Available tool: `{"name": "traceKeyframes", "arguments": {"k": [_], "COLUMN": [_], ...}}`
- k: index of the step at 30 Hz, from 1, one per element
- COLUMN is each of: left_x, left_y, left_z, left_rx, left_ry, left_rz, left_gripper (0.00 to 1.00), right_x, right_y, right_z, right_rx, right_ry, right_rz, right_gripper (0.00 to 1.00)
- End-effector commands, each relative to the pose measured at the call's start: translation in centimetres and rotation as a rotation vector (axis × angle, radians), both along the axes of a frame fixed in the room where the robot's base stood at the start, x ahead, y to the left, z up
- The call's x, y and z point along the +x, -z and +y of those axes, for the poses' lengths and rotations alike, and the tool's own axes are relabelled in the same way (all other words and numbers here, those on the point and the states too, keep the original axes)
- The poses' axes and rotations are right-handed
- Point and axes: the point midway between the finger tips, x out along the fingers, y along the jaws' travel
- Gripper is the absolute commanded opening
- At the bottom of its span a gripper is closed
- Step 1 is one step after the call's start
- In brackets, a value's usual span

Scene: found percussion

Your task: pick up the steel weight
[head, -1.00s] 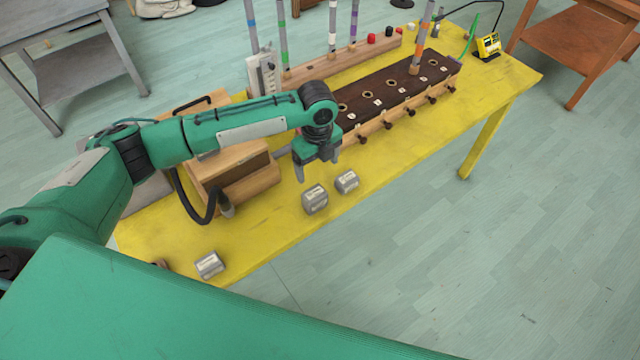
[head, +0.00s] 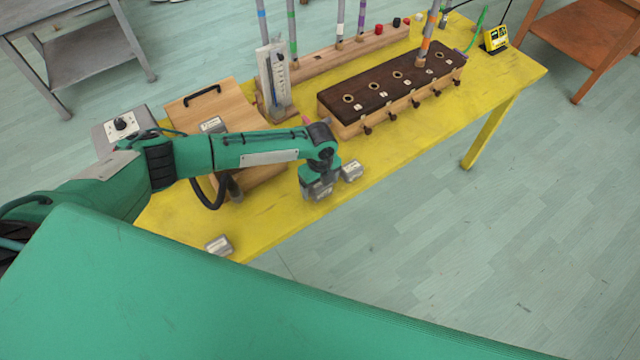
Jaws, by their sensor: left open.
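Several similar grey metal weights show, and I cannot tell by look which one is the steel weight. One weight (head: 322,192) sits near the yellow table's front edge, partly hidden by my left gripper (head: 319,188). The gripper points down at this weight with its jaws open. Whether the fingers touch it is hard to see. A second weight (head: 351,171) stands just right of the gripper. A third weight (head: 219,245) lies at the table's front left edge. My right gripper is out of view.
A wooden box (head: 205,98) with a black handle stands behind my left arm. A long box with a dark top (head: 390,82) and a rack of striped tubes (head: 345,55) stand further back. The yellow table (head: 420,140) is bare along its front right.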

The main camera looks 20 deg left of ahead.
Motion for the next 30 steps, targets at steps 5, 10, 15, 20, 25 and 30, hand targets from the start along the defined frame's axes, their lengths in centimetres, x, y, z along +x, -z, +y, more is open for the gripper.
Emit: {"name": "traceKeyframes", "arguments": {"k": [5, 10, 15, 20, 25, 30], "left_x": [0.0, -0.01, 0.0, 0.08, 0.08, 0.12], "left_y": [0.56, 0.55, 0.53, 0.4, 0.38, -0.1], "left_z": [0.0, 0.01, 0.01, -0.03, -0.03, -0.03], "left_rx": [-0.001, 0.0, 0.0, -0.001, -0.001, -0.002], "left_ry": [0.001, 0.0, 0.0, 0.0, 0.0, 0.0], "left_rz": [-0.001, 0.0, 0.0, -0.002, -0.002, -0.002], "left_gripper": [0.82, 0.72, 0.39, 0.13, 0.13, 0.13], "right_x": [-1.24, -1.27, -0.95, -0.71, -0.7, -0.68], "right_y": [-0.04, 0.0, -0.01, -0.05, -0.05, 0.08], "right_z": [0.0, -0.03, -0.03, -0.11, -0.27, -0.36], "right_rx": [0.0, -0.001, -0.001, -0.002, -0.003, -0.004], "right_ry": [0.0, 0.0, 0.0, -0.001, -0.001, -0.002], "right_rz": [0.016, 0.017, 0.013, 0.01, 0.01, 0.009], "right_gripper": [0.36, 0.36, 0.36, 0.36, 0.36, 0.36]}}
